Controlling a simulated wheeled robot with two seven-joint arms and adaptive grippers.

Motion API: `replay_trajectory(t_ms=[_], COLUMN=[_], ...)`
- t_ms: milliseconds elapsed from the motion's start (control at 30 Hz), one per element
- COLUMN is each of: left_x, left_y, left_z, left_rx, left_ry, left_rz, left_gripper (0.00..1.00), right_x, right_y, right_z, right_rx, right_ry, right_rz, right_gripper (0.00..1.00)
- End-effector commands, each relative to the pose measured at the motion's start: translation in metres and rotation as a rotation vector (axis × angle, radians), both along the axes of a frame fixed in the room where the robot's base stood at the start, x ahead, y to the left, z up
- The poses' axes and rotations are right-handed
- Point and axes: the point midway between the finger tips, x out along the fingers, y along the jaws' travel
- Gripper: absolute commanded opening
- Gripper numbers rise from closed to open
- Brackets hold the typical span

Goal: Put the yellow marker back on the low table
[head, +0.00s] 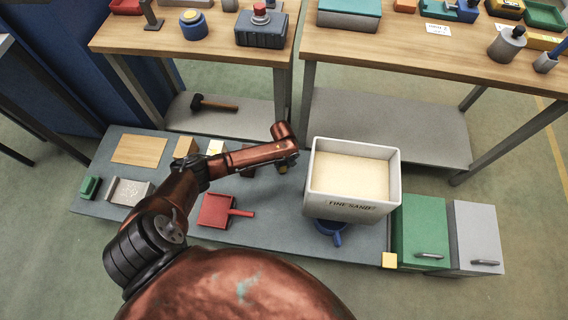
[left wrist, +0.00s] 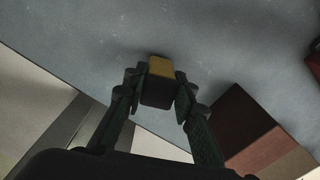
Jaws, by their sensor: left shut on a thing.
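My left gripper (head: 283,168) hangs over the grey low table (head: 275,215), left of the sand box. In the left wrist view my left gripper (left wrist: 160,98) is shut on the yellow marker (left wrist: 160,67), whose yellow part shows between the fingers with a dark part below it. A bit of yellow also shows at the fingertips in the head view. The grey table top (left wrist: 200,40) lies beyond the marker. I cannot tell whether the marker touches it. My right gripper is not in view.
A white box of fine sand (head: 347,208) stands right of the gripper, with a blue object (head: 331,229) in front. A red dustpan (head: 217,210) lies to the left. A dark red block (left wrist: 243,125) is close by. A yellow block (head: 389,260) sits at the front right corner.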

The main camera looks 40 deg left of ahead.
Motion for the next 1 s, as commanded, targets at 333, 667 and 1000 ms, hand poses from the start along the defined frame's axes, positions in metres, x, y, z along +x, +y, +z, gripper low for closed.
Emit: replay_trajectory(t_ms=[333,667,1000], left_x=[0.0006,0.0003,0.0007], left_y=[-0.0001,0.0000,0.0004], left_z=[-0.0010,-0.0032,0.0003], left_rx=[0.000,0.001,0.001], left_ry=[-0.001,-0.001,-0.002], left_rz=[0.000,0.000,-0.001], left_gripper=[0.09,0.42,0.42], right_x=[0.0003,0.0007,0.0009], right_y=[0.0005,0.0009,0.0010], right_z=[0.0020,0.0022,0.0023], right_rx=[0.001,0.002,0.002], right_ry=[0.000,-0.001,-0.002], right_rz=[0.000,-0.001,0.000], right_gripper=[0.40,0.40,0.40])
